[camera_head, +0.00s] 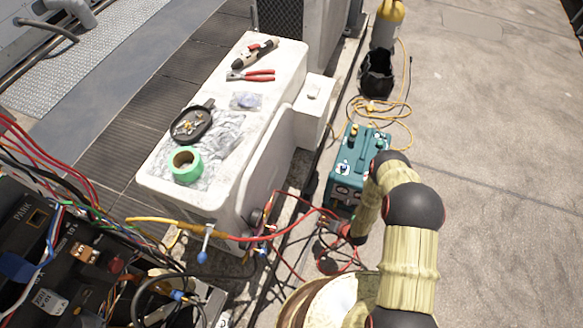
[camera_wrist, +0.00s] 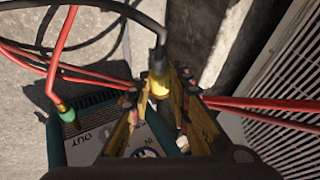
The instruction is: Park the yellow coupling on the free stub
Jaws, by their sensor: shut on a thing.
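My gripper (camera_wrist: 168,92) is shut on the yellow coupling (camera_wrist: 160,84), which sits between the fingertips in the wrist view. A black hose leads from the coupling's top. Beneath is the teal machine (camera_wrist: 55,150), with OUT and IN labels; the coupling is above its IN side, and I cannot tell whether it touches a port. A green coupling (camera_wrist: 65,113) on a red hose is at the OUT side. A PARK label (camera_head: 22,213) shows far left; I cannot make out a free stub.
The white condenser (camera_head: 222,130) carries green tape (camera_head: 185,165), a black dish (camera_head: 192,125) and red pliers (camera_head: 252,75). Red hoses (camera_head: 290,228) cross near my gripper. The concrete at right is clear.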

